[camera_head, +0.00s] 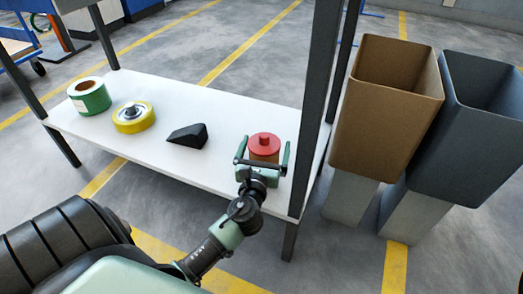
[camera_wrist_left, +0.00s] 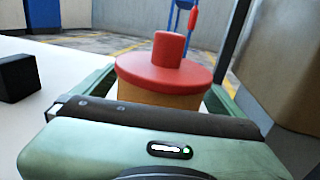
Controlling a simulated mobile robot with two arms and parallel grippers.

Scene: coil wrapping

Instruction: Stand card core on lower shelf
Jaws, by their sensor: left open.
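A brown, card-coloured cylinder (camera_head: 264,156) with a red knobbed cap (camera_head: 264,139) stands upright near the right end of the white lower shelf (camera_head: 222,130). I take the cylinder as the card core, but cannot be sure. In the left wrist view the red cap (camera_wrist_left: 163,74) sits on top of the orange-brown body (camera_wrist_left: 165,98). My left gripper (camera_head: 264,150) is open, with one finger on either side of the cylinder. The gripper body hides its lower part, and I cannot tell whether the fingers touch it. My right gripper is not in view.
A black wedge (camera_head: 187,136), a yellow-rimmed reel (camera_head: 133,117) and a green roll (camera_head: 90,96) stand along the shelf to the left. A dark post (camera_head: 317,90) rises at the shelf's right end. Brown (camera_head: 385,105) and grey (camera_head: 480,125) bins stand beyond it.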

